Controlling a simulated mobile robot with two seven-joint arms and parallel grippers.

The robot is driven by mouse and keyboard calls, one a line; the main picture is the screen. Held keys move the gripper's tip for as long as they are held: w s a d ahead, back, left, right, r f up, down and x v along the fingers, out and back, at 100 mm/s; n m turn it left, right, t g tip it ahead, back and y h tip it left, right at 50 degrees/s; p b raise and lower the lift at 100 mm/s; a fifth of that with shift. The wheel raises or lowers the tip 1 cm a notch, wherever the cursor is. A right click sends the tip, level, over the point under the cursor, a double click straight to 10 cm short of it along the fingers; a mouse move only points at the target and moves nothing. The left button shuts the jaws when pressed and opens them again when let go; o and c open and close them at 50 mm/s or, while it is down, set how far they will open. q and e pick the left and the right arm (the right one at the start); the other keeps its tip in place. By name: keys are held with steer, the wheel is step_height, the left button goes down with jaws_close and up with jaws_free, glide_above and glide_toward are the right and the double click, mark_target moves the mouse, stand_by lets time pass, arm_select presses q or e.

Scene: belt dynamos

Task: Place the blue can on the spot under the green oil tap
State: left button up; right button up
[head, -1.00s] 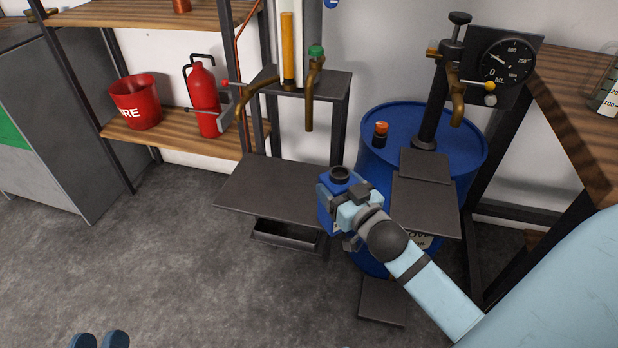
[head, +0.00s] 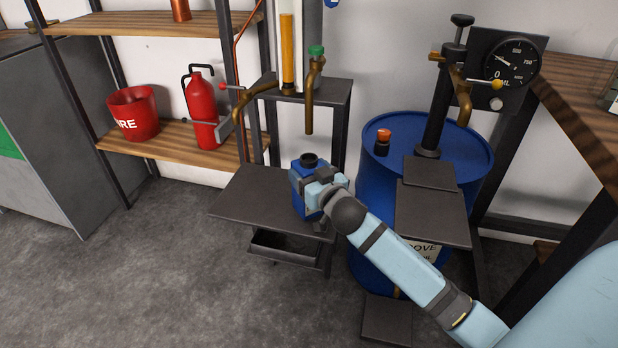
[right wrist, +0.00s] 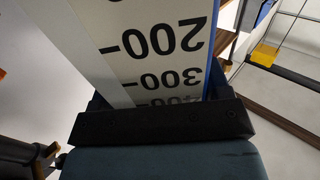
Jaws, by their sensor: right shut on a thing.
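The blue can (head: 300,183) has a dark round opening on top and is upright in the head view. My right gripper (head: 318,188) is shut on it, at the right end of the dark shelf plate (head: 245,198). I cannot tell whether the can touches the plate. In the right wrist view the white scale (right wrist: 160,55) with black numbers fills the space before the gripper (right wrist: 160,120). The green oil tap (head: 316,52) has a green knob and a brass spout pointing down, above and behind the can. My left gripper is not in view.
A red-knobbed tap (head: 240,95) hangs over the left of the plate. A blue drum (head: 375,195) with a pump and gauge (head: 515,60) stands at the right. A drip tray (head: 280,246) is below the plate. The plate's left part is clear.

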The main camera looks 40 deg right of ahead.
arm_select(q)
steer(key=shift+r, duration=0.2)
arm_select(e)
steer(key=shift+r, duration=0.15)
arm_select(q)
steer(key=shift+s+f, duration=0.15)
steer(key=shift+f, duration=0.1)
arm_select(e)
steer(key=o, duration=1.1)
steer(key=s+p, duration=0.3)
steer(key=s, duration=0.8)
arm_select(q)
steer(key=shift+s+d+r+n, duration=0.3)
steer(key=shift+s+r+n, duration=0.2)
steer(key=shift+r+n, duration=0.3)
arm_select(e)
steer(key=s+a+r+n+g+y, duration=0.1)
steer(key=s+a+r+y, duration=0.1)
steer(key=a, duration=0.6)
steer(key=s+a+r+n+g+y, duration=0.1)
steer(key=s+a+r+n+y, duration=0.1)
steer(key=s+a+y, duration=0.3)
steer(key=s+a+r+n+g+y, duration=0.1)
steer(key=s+a, duration=0.4)
steer(key=a, duration=0.7)
steer(key=shift+a+r+n+y, duration=0.35)
steer(key=shift+r+y, duration=0.4)
steer(key=shift+y, duration=0.45)
